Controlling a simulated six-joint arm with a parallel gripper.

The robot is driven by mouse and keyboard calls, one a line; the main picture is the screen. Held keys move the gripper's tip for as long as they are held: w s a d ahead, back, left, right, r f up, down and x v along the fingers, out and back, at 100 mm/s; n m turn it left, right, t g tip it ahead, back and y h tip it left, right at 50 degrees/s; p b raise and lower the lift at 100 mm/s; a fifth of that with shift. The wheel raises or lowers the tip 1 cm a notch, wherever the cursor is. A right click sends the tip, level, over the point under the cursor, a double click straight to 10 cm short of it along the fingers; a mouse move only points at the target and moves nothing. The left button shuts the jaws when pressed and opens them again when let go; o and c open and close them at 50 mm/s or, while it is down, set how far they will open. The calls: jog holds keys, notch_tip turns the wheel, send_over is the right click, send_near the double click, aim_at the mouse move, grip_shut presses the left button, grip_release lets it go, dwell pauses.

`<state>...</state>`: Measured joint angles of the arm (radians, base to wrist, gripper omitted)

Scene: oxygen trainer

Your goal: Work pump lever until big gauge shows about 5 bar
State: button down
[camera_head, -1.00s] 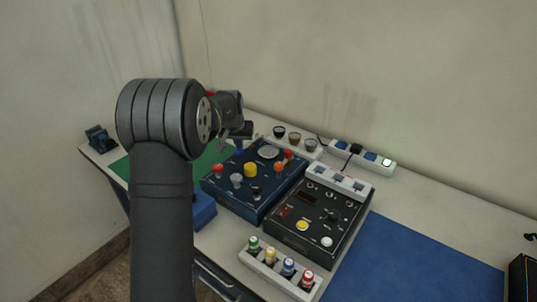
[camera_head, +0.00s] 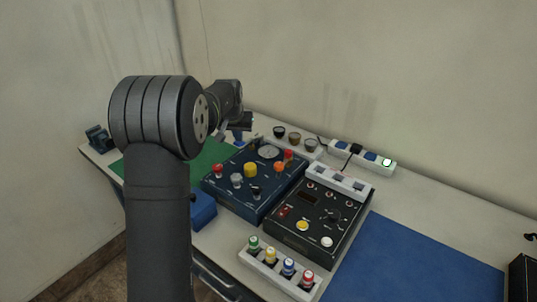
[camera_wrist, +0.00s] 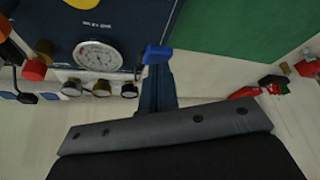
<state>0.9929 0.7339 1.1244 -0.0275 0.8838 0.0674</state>
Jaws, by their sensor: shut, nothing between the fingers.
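The dark blue panel (camera_head: 225,189) stands on the bench in front of my arm, with the big round gauge (camera_head: 268,152) near its far edge. In the wrist view the gauge (camera_wrist: 98,55) is face-on, but its needle is too small to read. The pump lever's blue end (camera_wrist: 156,54) shows just right of the gauge; a bit of blue also shows by the gripper in the head view (camera_head: 238,141). My gripper (camera_head: 230,131) is shut and empty, above the panel's far left side. Its fingertips are unclear, so I cannot tell whether it touches the lever.
A black control box (camera_head: 315,234) sits right of the panel, with a rack of coloured caps (camera_head: 268,274) in front. Several small cups and a power strip (camera_head: 345,148) lie along the wall. A blue mat (camera_head: 420,255) at the right is clear.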

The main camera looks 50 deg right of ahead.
aim_at(239, 143)
jog(key=shift+f, duration=1.9)
jog(key=shift+r, duration=1.9)
jog(key=shift+f, duration=0.1)
jog(key=shift+f, duration=1.8)
jog(key=shift+r, duration=1.9)
jog(key=shift+f, duration=0.1)
